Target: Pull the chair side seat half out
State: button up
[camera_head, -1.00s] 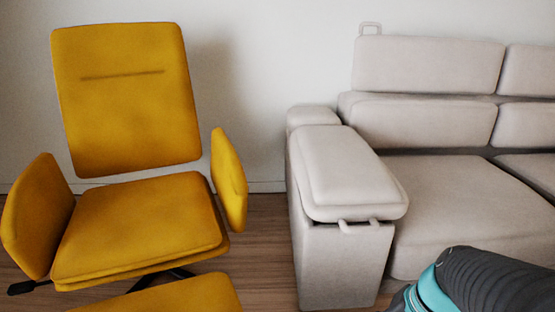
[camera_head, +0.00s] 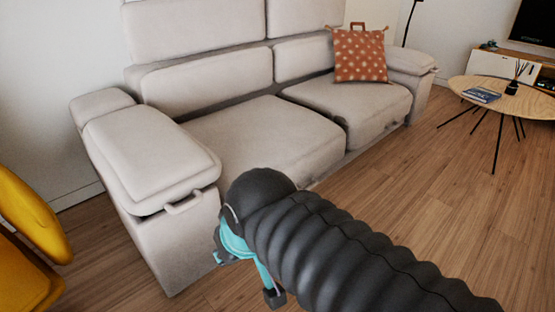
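The grey sofa (camera_head: 165,240) stands along the wall, with two seats side by side. The chair side seat (camera_head: 255,135) is the left one, next to the left armrest. The other seat (camera_head: 350,105) is to its right. A yellow armchair (camera_head: 30,225) shows only in part at the left edge. My arm, in a dark ribbed sleeve with a teal part, reaches in from the lower right, in front of the sofa. It hides part of the chair side seat's front. My gripper's fingers cannot be made out.
The left armrest (camera_head: 145,150) has a handle (camera_head: 184,203) at its front. A red dotted cushion (camera_head: 360,55) leans on the right seat. A round wooden table (camera_head: 500,90) with thin black legs stands at the right. The wood floor (camera_head: 440,200) before the sofa is clear.

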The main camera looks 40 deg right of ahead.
aim_at(296, 141)
jog(key=z, duration=1.65)
jog(key=k, duration=1.05)
jog(key=u, duration=0.55)
jog(key=i, duration=1.3)
jog(key=u, duration=0.1)
